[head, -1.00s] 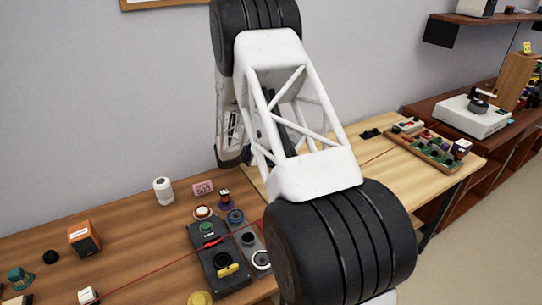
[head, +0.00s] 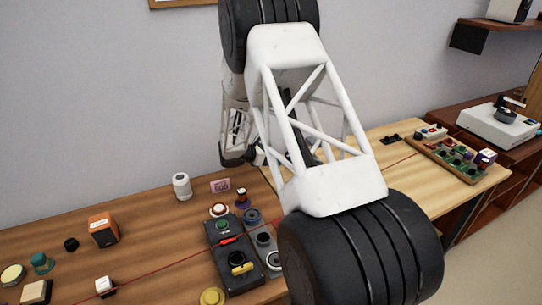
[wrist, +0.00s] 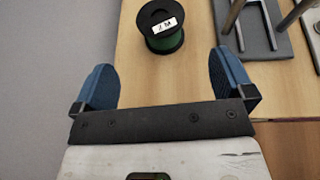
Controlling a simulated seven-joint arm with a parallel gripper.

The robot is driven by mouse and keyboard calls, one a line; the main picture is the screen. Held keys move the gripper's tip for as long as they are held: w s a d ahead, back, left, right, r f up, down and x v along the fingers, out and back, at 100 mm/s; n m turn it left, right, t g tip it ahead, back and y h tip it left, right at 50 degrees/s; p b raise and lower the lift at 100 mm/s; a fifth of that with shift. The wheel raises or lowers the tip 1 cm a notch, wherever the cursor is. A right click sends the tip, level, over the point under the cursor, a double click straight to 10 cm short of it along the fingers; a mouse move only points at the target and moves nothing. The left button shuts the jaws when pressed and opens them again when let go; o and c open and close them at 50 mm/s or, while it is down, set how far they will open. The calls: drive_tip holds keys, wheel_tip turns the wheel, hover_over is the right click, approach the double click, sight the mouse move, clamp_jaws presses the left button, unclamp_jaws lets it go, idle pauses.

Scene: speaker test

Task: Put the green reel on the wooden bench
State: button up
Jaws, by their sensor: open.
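The green reel (wrist: 160,27) has black end discs and a white label. In the wrist view it stands upright on a light wooden surface (wrist: 196,25). My gripper (wrist: 163,62) has two blue fingers spread wide and nothing between them. The reel is just beyond the fingertips, roughly centred between them in the picture. I cannot make out the reel in the head view, where my arm covers the middle. Two wooden tops show there, a light bench (head: 392,165) at right and a browner bench (head: 150,228) at left.
In the wrist view a grey base with metal legs (wrist: 262,40) stands right of the reel. In the head view the brown bench holds a black control box (head: 229,258), an orange box (head: 103,230) and a white cylinder (head: 182,187). A parts tray (head: 450,158) lies on the light bench.

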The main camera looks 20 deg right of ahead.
drive_tip(key=shift+r, duration=0.1)
drive_tip(key=s+a+r+m+g+y, duration=0.1)
drive_tip(key=s+a+r+m+y, duration=0.3)
drive_tip(key=s+r, duration=0.65)
drive_tip(key=s+a+r+m+g+y, duration=0.15)
drive_tip(key=s+a+r+m, duration=0.4)
drive_tip(key=s+r, duration=0.55)
drive_tip(key=s+a+r+m+t+y, duration=0.1)
drive_tip(key=s+a+m+y, duration=0.1)
drive_tip(key=s, duration=0.7)
drive_tip(key=s+a+r+m+t+y, duration=0.1)
drive_tip(key=s+a+r+m+y, duration=0.1)
drive_tip(key=s+a, duration=0.4)
drive_tip(key=s+a+r+m+t+y, duration=0.2)
drive_tip(key=s+a+m+y, duration=0.2)
drive_tip(key=s, duration=0.9)
drive_tip(key=shift+s+a+m, duration=0.3)
drive_tip(key=shift+m, duration=0.55)
